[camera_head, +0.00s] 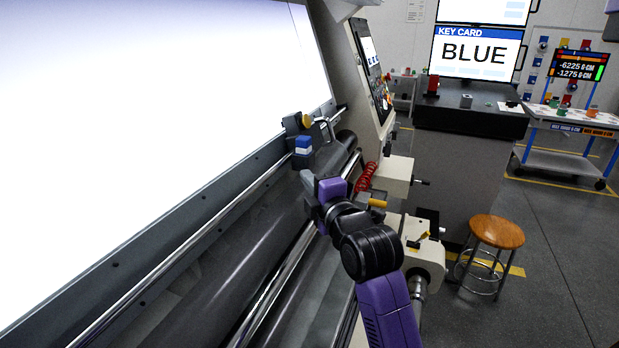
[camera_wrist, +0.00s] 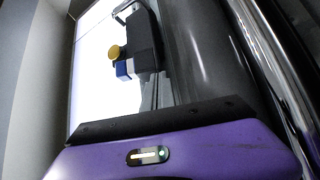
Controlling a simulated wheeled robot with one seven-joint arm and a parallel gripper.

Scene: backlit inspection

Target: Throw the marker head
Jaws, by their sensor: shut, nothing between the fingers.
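The marker head (camera_head: 299,128) is a dark block with a yellow knob (camera_head: 307,120) and a blue and white part (camera_head: 303,145). It sits on the rail at the right end of the bright lit panel. In the wrist view the marker head (camera_wrist: 143,45) is ahead, against the white panel, with its yellow knob and blue and white part facing left. My gripper (camera_head: 307,186) is shut and empty, just below and in front of the marker head, apart from it. Its fingertips are small and hard to make out.
The lit panel (camera_head: 150,110) fills the left, with a rail (camera_head: 200,237) and dark rollers below. A red coiled cable (camera_head: 367,176) hangs right of my gripper. A dark cabinet under a "KEY CARD BLUE" screen (camera_head: 473,52) and a stool (camera_head: 497,232) stand right.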

